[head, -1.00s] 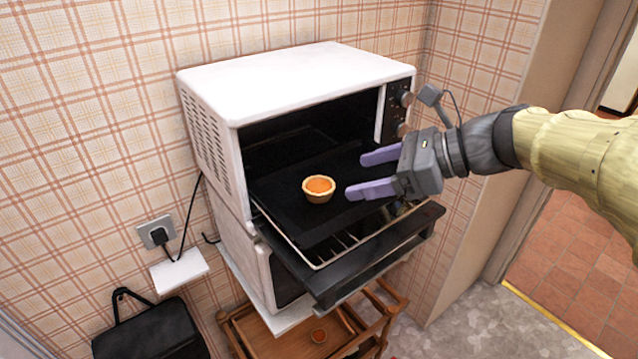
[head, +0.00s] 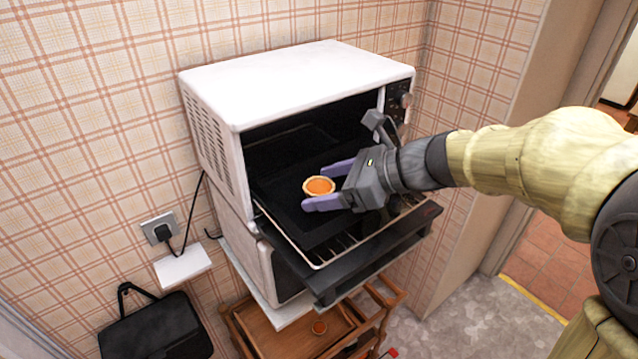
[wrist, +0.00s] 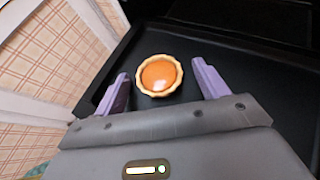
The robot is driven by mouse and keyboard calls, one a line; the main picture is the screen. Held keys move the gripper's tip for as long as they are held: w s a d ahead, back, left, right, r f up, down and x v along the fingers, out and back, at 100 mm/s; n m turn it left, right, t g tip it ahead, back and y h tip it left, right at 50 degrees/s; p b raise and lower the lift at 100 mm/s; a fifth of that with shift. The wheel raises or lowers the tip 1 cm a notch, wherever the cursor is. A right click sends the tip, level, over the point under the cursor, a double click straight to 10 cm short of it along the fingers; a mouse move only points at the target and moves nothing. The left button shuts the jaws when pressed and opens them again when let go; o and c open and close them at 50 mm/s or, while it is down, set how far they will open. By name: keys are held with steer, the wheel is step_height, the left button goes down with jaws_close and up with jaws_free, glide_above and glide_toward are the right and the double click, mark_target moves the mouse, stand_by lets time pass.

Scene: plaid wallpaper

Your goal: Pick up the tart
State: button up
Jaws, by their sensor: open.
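The tart (head: 319,186) is small and round, with a pale crust and orange filling. It sits on the black tray (head: 290,214), which is pulled partly out of the white oven. My gripper (head: 322,186) is open, with purple fingers, and reaches in from the right. In the head view the near finger overlaps the tart's lower edge. In the wrist view the tart (wrist: 159,75) lies between and slightly beyond the fingertips of my gripper (wrist: 160,75), with a gap on each side.
The white oven (head: 290,75) stands with its front open and its black door (head: 375,262) lowered below the tray. A black bag (head: 155,330) is at the lower left.

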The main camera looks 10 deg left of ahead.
mark_target(327, 187)
stand_by(0.5)
steer(key=c, duration=1)
steer(key=shift+r, duration=0.1)
step_height(327, 187, up, 10)
steer(key=b, duration=0.1)
